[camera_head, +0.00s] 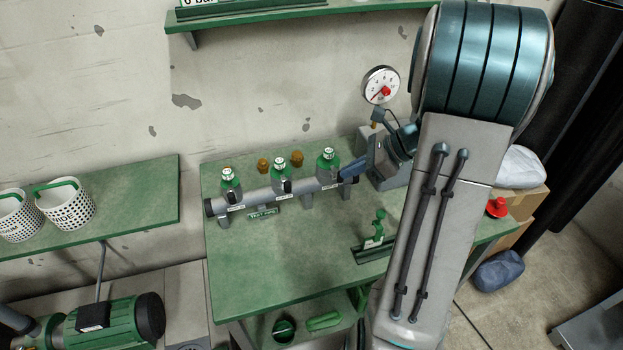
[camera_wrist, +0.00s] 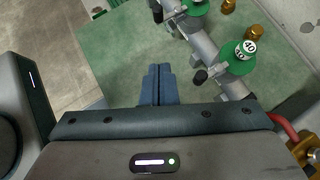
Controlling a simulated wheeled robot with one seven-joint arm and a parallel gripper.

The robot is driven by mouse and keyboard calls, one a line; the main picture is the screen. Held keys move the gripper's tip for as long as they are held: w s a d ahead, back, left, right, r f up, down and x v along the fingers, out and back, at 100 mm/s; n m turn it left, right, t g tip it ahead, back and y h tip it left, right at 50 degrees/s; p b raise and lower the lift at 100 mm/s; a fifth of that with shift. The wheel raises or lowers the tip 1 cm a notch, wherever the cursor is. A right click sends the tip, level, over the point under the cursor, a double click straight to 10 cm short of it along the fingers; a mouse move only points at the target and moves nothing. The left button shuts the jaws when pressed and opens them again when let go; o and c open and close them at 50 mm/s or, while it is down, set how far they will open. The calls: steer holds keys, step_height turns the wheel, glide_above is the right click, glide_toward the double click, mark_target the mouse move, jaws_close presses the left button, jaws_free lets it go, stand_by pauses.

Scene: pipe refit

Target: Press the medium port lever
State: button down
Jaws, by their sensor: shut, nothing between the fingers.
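A grey pipe manifold (camera_head: 265,199) lies on the green workbench, with three ports in a row, each with a green cap and a small dark-tipped lever. The left port (camera_head: 230,178), middle port (camera_head: 281,168) and right port (camera_head: 327,157) show in the head view. In the wrist view the nearest cap (camera_wrist: 239,57) reads 40, with its dark lever knob (camera_wrist: 201,76) beside it; a farther lever knob (camera_wrist: 157,12) is at the top. My gripper (camera_head: 343,178) is beside the manifold's right end. Its blue fingers (camera_wrist: 158,68) are shut and empty, apart from the nearest lever.
The green workbench (camera_head: 250,270) is clear in front of the manifold. A green stand (camera_head: 377,240) sits nearer its front. Brass fittings (camera_head: 296,159) stand behind the pipe. A pressure gauge (camera_head: 381,85) is above its right end. A red knob (camera_head: 497,207) is at the right.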

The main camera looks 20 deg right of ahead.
steer(key=a+r+p+x, duration=0.1)
steer(key=r+x, duration=0.1)
steer(key=x, duration=1.1)
steer(key=shift+w+a+p, duration=0.3)
steer(key=shift+w+p, duration=0.05)
steer(key=shift+p, duration=0.05)
steer(key=shift+w+a+f, duration=0.1)
steer(key=shift+w+a, duration=0.05)
